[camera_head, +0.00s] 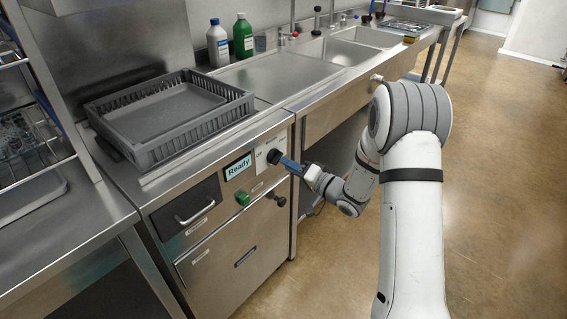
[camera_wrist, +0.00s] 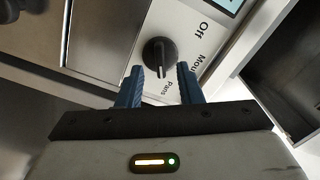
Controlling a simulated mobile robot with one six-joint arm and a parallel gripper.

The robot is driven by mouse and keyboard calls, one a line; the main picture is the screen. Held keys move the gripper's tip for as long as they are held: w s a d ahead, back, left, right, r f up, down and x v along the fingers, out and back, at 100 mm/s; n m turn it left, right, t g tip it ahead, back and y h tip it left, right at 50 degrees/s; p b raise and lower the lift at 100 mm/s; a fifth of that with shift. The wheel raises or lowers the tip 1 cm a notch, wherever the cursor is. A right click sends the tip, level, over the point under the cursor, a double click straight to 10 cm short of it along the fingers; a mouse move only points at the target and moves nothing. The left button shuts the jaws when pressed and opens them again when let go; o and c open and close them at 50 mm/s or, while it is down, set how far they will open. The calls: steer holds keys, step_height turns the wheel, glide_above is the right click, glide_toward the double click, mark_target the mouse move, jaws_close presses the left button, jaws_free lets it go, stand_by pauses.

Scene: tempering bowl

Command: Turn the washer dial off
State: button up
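The washer dial (camera_head: 273,156) is a black knob on a pale plate on the washer's front panel. In the wrist view the dial (camera_wrist: 158,55) has a raised grip bar lying roughly up and down in the picture. Labels "Off", "Mou…" (cut off) and "Pans" stand beside it; the bar's lower end lies near "Pans". My gripper (camera_head: 287,163) is at the dial, its blue fingers pointing at the panel. In the wrist view my gripper (camera_wrist: 158,72) is open, with one fingertip on each side of the dial's lower part. Gaps show between fingers and knob.
A "Ready" display (camera_head: 238,167) is left of the dial. A green button (camera_head: 242,198) and a black knob (camera_head: 278,199) sit below. A grey rack (camera_head: 170,112) stands on the counter above. A drawer handle (camera_head: 195,213) juts out at left. The floor (camera_head: 490,200) at right is clear.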

mark_target(276, 157)
steer(key=shift+x, duration=1.65)
steer(key=shift+c, duration=0.2)
jaws_close()
